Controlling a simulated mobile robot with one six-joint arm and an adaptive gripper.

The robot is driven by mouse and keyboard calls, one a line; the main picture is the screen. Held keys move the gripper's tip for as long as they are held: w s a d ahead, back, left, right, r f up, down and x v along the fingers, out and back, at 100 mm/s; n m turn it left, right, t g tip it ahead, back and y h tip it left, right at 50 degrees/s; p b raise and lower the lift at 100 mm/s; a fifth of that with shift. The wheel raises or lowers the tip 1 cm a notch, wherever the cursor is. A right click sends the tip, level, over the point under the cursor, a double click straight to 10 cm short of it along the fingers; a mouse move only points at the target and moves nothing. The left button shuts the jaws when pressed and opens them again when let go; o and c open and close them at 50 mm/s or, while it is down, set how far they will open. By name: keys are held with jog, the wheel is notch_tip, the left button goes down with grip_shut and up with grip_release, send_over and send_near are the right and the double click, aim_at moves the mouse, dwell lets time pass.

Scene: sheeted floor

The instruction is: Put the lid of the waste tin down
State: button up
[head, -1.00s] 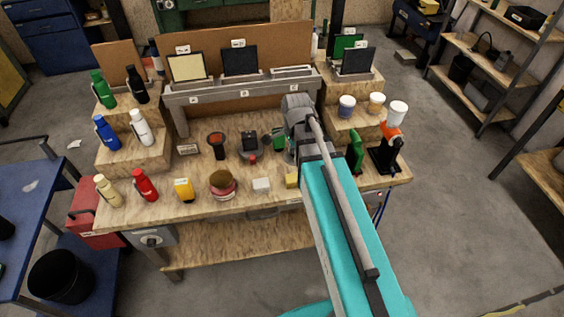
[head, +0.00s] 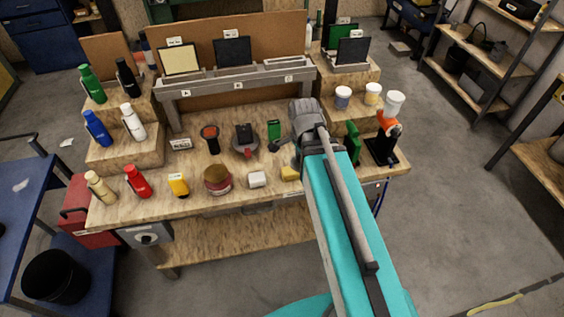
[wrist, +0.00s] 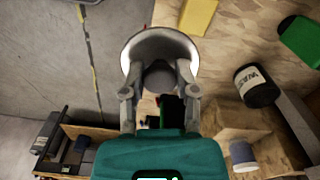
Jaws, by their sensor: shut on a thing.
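My gripper (wrist: 160,88) is shut on a round, pale-rimmed grey piece (wrist: 160,45), which looks like the lid of the waste tin. It is held over the right part of the bench. The waste tin (wrist: 257,86) is a dark round can with a white label reading "WAS…", right of my gripper in the wrist view and apart from the held lid. The lid cannot be made out clearly there.
Two white jars (head: 342,97) sit on the right step. A green item (head: 352,143) and a black stand (head: 382,150) are right of my arm.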

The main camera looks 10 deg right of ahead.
jog(key=shift+w, duration=0.1)
jog(key=b, duration=0.4)
send_near(283, 160)
jog(key=s+r, duration=0.2)
jog(key=s, duration=0.2)
jog(key=w+f+b, duration=0.1)
jog(key=b, duration=0.1)
jog(key=w+f+b, duration=0.1)
jog(key=f, duration=0.1)
jog(key=shift+w+d+f+b, duration=0.15)
jog(key=shift+d+f+b, duration=0.05)
jog(key=shift+f+b, duration=0.15)
jog(key=shift+w+a+f+b, duration=0.1)
jog(key=shift+w+f+b, duration=0.45)
jog(key=shift+b, duration=0.05)
jog(key=shift+w+a+f+b, duration=0.1)
jog(key=shift+w+f+b, duration=0.4)
jog(key=shift+f+b, duration=0.2)
jog(key=shift+s+f+b, duration=0.1)
jog(key=shift+f+b, duration=1.15)
jog(key=shift+b, duration=0.05)
jog(key=shift+f, duration=0.2)
